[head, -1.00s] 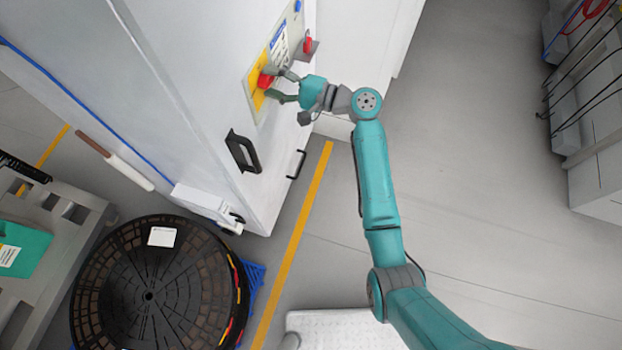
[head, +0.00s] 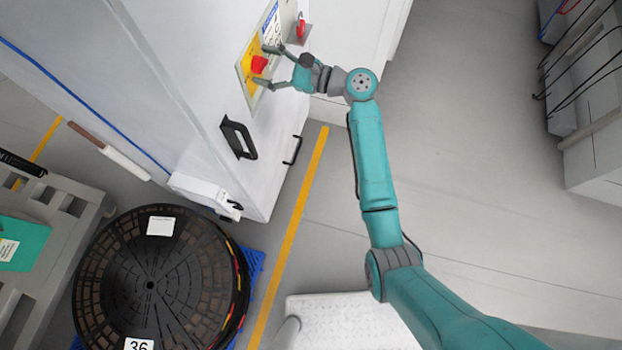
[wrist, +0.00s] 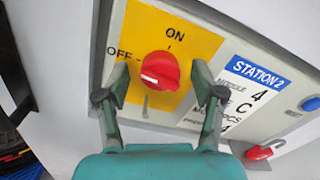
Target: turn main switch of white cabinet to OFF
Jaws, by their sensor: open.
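The white cabinet (head: 190,60) fills the upper left of the head view. Its main switch is a red knob (wrist: 160,71) on a yellow plate (wrist: 190,45) marked ON at the top and OFF at the left; the knob also shows in the head view (head: 259,64). A white mark on the knob sits at its lower left, on the OFF side. My gripper (wrist: 161,82) is open, with one finger on each side of the knob and visible gaps between. In the head view my gripper (head: 264,65) is at the cabinet's panel.
Right of the plate are a STATION 2 label (wrist: 258,78), a blue button (wrist: 311,104) and another red part (wrist: 262,152). A black handle (head: 239,138) is below the panel. A large black reel (head: 150,285) stands at lower left. The floor (head: 470,200) at right is clear.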

